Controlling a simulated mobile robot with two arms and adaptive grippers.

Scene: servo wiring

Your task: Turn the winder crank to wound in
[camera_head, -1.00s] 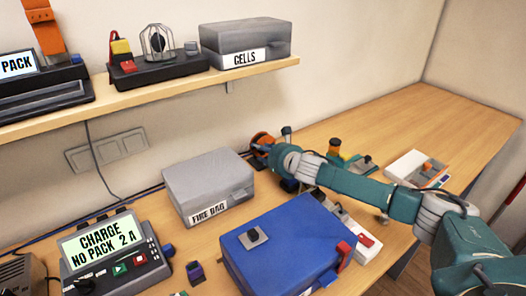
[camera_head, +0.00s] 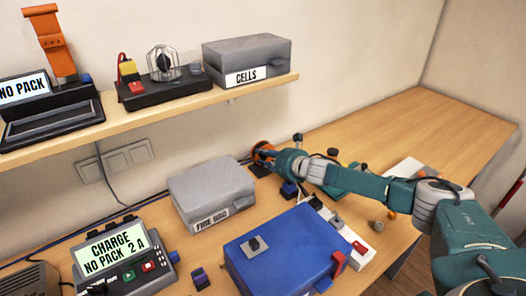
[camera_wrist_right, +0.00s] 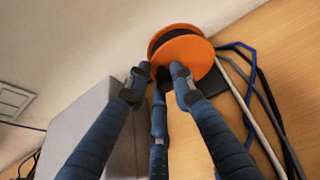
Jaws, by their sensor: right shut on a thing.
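The winder is an orange reel (camera_head: 263,147) on a dark base at the back of the bench, near the wall. In the right wrist view its round orange disc (camera_wrist_right: 186,52) stands upright just ahead of the fingers. My right gripper (camera_wrist_right: 160,76) is shut at the front face of the disc, with its fingers around the crank, which they mostly hide. In the head view my right gripper (camera_head: 272,157) reaches the reel from the right. I cannot read the crank's exact angle. My left gripper is not in view.
A grey fire bag box (camera_head: 212,187) stands left of the winder. A blue case (camera_head: 290,250) lies in front. Blue and grey cables (camera_wrist_right: 255,95) run beside the winder. A charger (camera_head: 120,255) sits at front left. The bench's far right is clear.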

